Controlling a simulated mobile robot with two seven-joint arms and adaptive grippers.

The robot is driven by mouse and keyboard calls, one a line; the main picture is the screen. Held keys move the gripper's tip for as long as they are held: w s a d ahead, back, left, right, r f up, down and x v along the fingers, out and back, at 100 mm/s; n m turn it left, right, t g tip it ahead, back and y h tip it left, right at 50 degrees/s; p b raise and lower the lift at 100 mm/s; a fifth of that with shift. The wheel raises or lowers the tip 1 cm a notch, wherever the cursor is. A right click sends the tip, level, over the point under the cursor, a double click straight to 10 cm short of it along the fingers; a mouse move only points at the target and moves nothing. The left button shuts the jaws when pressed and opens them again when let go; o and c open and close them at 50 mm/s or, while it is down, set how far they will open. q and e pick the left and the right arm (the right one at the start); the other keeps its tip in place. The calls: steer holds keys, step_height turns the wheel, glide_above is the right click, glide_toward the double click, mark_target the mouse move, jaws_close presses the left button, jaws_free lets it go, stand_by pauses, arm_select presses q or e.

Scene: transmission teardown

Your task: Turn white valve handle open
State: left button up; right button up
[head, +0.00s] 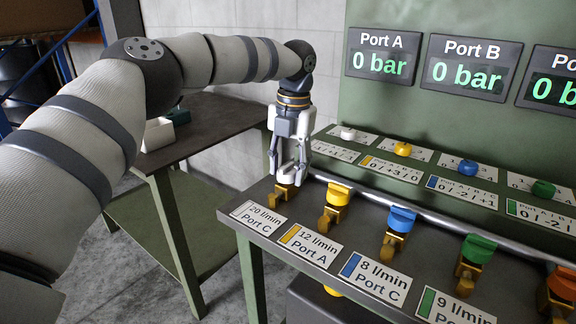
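My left gripper (287,178) points straight down over the leftmost valve of the row, at the bench's left end. Below its fingertips shows that valve's brass body (281,195), behind a label reading 20 l/min Port C (258,217). The white handle is mostly hidden by the fingers, and I cannot make out its angle. The fingers reach down at or just above the handle. Whether they are closed on it is unclear. My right gripper is out of view.
Yellow (338,195), blue (401,220), green (478,249) and orange (563,283) valve handles continue to the right. Coloured knobs, including a white one (347,134), stand behind. Displays for Port A (381,54) and Port B (470,66) read 0 bar. A side table (215,115) stands left.

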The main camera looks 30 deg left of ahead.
mark_target(292, 171)
arm_select(q)
steer(key=shift+o, duration=0.2)
steer(key=shift+r, duration=0.15)
step_height(292, 171, up, 12)
steer(key=shift+d, duration=0.45)
